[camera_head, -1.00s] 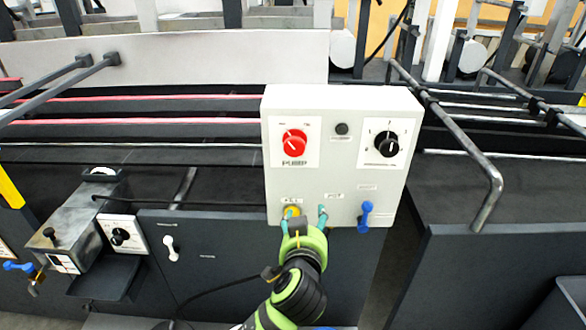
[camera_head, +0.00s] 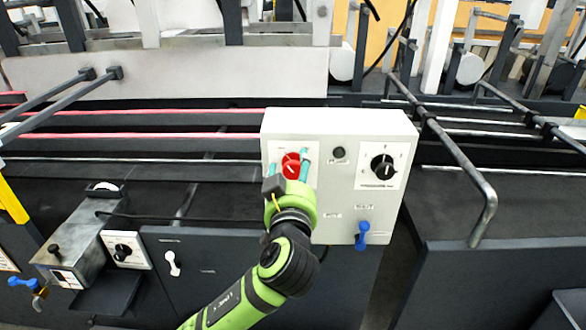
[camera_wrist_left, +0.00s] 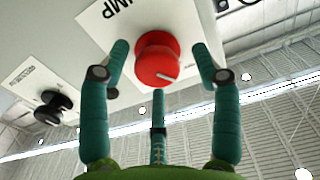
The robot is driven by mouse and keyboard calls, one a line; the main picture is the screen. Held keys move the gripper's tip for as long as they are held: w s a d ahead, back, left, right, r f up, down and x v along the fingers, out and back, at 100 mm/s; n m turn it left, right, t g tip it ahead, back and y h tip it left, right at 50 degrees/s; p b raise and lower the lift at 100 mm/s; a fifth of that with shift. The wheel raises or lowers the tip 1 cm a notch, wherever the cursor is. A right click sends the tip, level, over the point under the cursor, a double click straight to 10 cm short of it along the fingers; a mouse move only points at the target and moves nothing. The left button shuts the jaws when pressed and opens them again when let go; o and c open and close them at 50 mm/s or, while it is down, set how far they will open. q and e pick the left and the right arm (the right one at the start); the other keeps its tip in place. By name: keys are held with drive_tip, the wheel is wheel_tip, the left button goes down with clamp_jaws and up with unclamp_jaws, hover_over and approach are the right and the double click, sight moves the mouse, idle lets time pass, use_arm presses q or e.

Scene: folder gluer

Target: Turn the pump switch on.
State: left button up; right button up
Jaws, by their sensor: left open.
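The pump switch is a red rotary knob (camera_head: 291,165) on a white plate at the upper left of the light grey control box. In the left wrist view the red knob (camera_wrist_left: 159,60) shows a white pointer line, with part of the word PUMP beside it. My left gripper (camera_head: 287,168) is at the knob, its teal fingers on either side. In the wrist view my left gripper (camera_wrist_left: 160,65) is open, with gaps between the fingers and the knob. In the head view the gripper hides the knob's lower part and label. My right gripper is not in view.
The control box (camera_head: 337,205) also carries a black rotary knob (camera_head: 383,167), a small dark button (camera_head: 339,152) and a blue toggle (camera_head: 362,233). A metal rail (camera_head: 487,205) stands to the right. A white lever (camera_head: 173,263) is at lower left.

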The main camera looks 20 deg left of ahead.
use_arm(q)
drive_tip(key=shift+r, duration=0.1)
drive_tip(key=c, duration=1.1)
drive_tip(key=shift+r, duration=0.1)
drive_tip(key=shift+r+m+p, duration=0.15)
drive_tip(key=shift+m+p, duration=0.6)
drive_tip(key=shift+m, duration=0.35)
drive_tip(key=m+p, duration=0.3)
drive_tip(key=m, duration=0.2)
drive_tip(key=shift+r, duration=0.1)
drive_tip(key=m+p, duration=0.3)
drive_tip(key=m, duration=0.1)
drive_tip(key=shift+d, duration=0.1)
drive_tip(key=shift+c, duration=0.2)
drive_tip(key=shift+m+p, duration=0.85)
drive_tip(key=shift+m, duration=0.45)
drive_tip(key=shift+w+f, duration=0.1)
drive_tip(key=shift+f, duration=0.15)
